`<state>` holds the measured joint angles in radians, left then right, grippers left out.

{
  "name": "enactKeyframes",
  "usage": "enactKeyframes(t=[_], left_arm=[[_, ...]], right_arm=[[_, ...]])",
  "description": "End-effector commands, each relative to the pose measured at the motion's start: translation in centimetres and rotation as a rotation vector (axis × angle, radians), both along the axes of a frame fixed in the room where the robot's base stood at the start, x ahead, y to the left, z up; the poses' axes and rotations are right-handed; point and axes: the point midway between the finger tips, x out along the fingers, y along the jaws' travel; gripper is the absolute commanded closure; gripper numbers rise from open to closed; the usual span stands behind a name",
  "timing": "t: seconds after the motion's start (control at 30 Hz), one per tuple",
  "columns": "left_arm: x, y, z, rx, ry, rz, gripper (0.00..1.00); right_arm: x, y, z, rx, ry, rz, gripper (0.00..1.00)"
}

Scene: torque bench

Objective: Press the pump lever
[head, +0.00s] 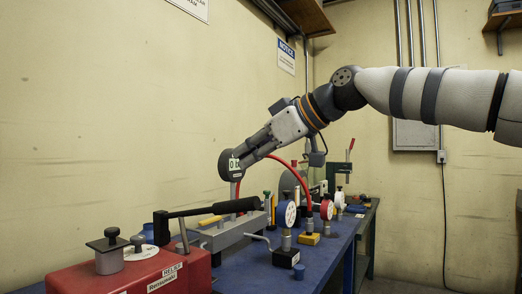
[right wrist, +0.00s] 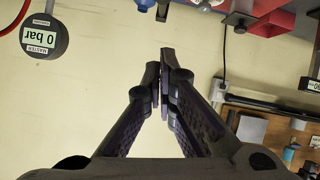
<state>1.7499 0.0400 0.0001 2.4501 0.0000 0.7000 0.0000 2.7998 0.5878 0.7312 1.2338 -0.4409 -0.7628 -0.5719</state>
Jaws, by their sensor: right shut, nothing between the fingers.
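The pump lever (head: 207,210) is a long black bar over a grey pump body (head: 232,231), tilted slightly up towards its right end. In the right wrist view a dark bar (right wrist: 272,105) at the right looks like this lever. My right gripper (head: 242,158) is shut and empty, pointing down and left above the lever's right end, clear of it. Its closed fingertips show in the right wrist view (right wrist: 161,75). A round black gauge (head: 226,165) reading 0 bar stands close by the fingertips in the head view; it also shows in the wrist view (right wrist: 42,35). My left gripper is out of view.
A red box (head: 130,275) with a knob and weight (head: 109,255) stands front left on the blue bench (head: 333,254). Several dial gauges, such as a white one (head: 286,213), stand right of the pump. A red hose (head: 298,176) arches behind. The wall is at the left.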

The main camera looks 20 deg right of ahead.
Motion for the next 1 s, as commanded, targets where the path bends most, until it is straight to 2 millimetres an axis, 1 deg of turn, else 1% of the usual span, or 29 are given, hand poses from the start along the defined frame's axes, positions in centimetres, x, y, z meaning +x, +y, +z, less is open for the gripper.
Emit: enactKeyframes(t=[0.03, 0.17, 0.3, 0.5, 0.87, 1.0], left_arm=[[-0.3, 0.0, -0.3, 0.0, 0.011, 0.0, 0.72], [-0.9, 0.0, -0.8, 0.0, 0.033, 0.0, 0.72], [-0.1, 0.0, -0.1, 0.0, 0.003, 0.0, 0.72], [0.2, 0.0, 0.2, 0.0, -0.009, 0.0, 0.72], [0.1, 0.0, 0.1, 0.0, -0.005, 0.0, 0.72], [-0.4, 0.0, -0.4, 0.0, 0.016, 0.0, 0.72]], right_arm=[[1.1, 0.6, -1.0, -0.001, 0.008, 0.001, 1.0], [3.1, 2.0, -2.5, 0.0, 0.011, 0.0, 1.0], [2.6, 1.3, -3.8, 0.002, -0.001, 0.001, 1.0], [2.5, 0.9, -5.3, 0.001, -0.003, 0.0, 1.0], [2.7, 0.8, -5.8, 0.002, 0.0, -0.001, 1.0], [3.4, 0.7, -6.6, 0.01, -0.003, 0.0, 1.0]])
